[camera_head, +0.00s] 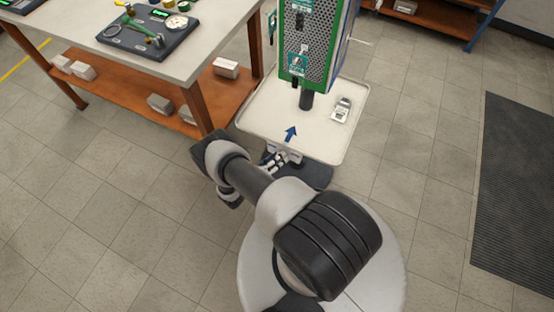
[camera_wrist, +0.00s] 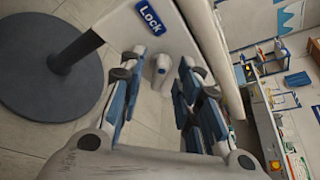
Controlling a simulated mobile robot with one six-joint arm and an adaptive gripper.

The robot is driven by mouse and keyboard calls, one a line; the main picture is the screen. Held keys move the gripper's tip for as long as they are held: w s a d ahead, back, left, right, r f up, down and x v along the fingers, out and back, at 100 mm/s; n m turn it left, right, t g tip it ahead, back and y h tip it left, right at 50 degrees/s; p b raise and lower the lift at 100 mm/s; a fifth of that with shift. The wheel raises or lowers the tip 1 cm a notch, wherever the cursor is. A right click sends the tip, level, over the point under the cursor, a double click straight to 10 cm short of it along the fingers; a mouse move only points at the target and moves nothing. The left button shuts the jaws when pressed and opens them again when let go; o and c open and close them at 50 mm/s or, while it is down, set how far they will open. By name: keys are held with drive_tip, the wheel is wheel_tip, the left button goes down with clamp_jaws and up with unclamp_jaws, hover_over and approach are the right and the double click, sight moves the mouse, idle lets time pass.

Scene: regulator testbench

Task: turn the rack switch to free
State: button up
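The rack switch (camera_wrist: 161,70) is a small pale grey knob with a blue mark, on the white face of the rack (camera_wrist: 185,35) in the wrist view. A blue "Lock" label (camera_wrist: 150,17) is above it in the picture. No "free" label is visible. My gripper (camera_wrist: 158,62) is open, with one finger on each side of the knob. Gaps seem to show on both sides, and I cannot tell whether a finger touches. In the head view my gripper (camera_head: 275,161) is at the front edge of the white tray (camera_head: 258,122), and the knob is hidden.
A dark round base (camera_wrist: 45,75) is below. A workbench (camera_head: 185,62) is at left; floor at right is clear around a dark mat (camera_head: 515,190).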

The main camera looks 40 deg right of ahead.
drive_tip(key=shift+c, duration=0.3)
clamp_jaws()
idle(0.3)
drive_tip(key=shift+s+d+m+t+y+p, duration=0.1)
drive_tip(key=shift+s+m+t+y+p, duration=0.3)
drive_tip(key=shift+m+t, duration=1.25)
drive_tip(key=shift+s+d+m+t+y+p, duration=0.15)
drive_tip(key=shift+m+t+y+p, duration=0.45)
drive_tip(key=shift+m, duration=1.8)
drive_tip(key=shift+s+d+m+t+y+p, duration=0.15)
drive_tip(key=shift+m+t+y, duration=0.45)
drive_tip(key=shift+m+t, duration=1.2)
drive_tip(key=shift+m, duration=0.35)
